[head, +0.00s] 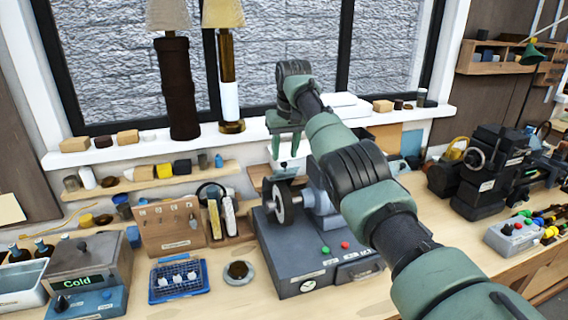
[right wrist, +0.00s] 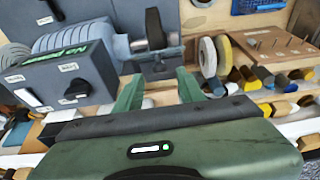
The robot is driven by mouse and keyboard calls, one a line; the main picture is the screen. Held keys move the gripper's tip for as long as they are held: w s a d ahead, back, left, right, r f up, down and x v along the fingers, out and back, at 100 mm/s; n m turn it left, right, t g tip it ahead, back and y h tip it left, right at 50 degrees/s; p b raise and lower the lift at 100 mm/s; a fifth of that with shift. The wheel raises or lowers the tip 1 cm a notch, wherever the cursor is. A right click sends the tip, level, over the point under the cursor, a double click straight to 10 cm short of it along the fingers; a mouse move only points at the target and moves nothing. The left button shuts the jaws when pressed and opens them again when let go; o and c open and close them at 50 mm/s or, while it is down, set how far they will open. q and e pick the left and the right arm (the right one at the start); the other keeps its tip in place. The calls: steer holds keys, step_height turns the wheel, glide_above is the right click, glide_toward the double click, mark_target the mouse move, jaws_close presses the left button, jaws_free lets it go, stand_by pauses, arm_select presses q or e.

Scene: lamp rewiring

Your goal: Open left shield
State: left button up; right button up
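The grinder (head: 318,240) is a dark grey machine on the bench, with green and red buttons and a round wheel (head: 283,203) on its left side. My right gripper (head: 286,150) is above and behind that wheel, pointing down, with nothing between its fingers. In the right wrist view its two green fingers (right wrist: 160,92) are spread apart. Beyond them are a ribbed grey motor housing (right wrist: 85,38) and a dark upright piece (right wrist: 154,28). I cannot tell whether that piece is the left shield. My right arm hides part of the grinder. My left gripper is out of view.
A black machine (head: 487,175) stands at the right. Tall lamps (head: 176,88) stand on the window sill. The front bench edge has clear room.

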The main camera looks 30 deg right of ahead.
mark_target(286, 169)
steer(key=v, duration=0.4)
steer(key=shift+s+a+r+b, duration=0.1)
steer(key=shift+b, duration=0.3)
